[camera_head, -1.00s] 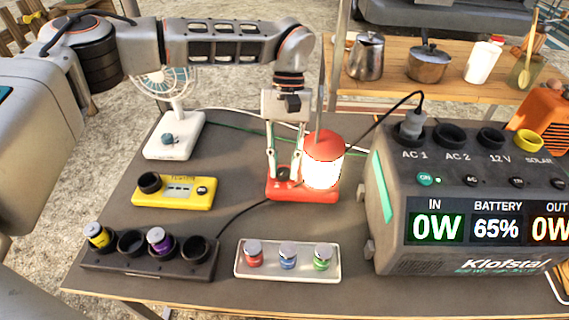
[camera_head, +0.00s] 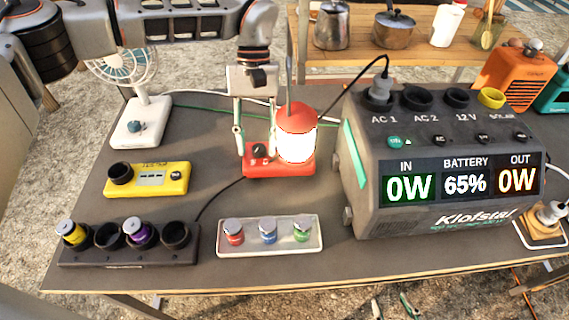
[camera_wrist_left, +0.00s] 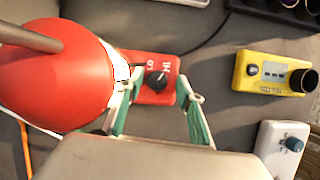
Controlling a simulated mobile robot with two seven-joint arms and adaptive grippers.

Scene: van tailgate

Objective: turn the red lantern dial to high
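The red lantern (camera_head: 296,118) stands lit, with a glowing white globe and a red base (camera_head: 280,168). Its black dial (camera_head: 259,151) sits on the left part of the base. In the left wrist view the dial (camera_wrist_left: 157,81) shows beside the labels LO and HI; its exact setting is too small to read surely. My left gripper (camera_head: 255,148) is open, its fingers on either side of the dial with gaps; the wrist view shows the green-padded fingers (camera_wrist_left: 157,100) apart and nothing held. My right gripper (camera_head: 392,306) shows only its fingertips, apart and empty, beyond the table's front edge.
The power station (camera_head: 440,215) stands right of the lantern. A yellow meter (camera_head: 150,180), a white fan (camera_head: 140,122), a black holder (camera_head: 128,256) and a tray of small jars (camera_head: 270,250) are nearby. The lantern's cable runs behind the base.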

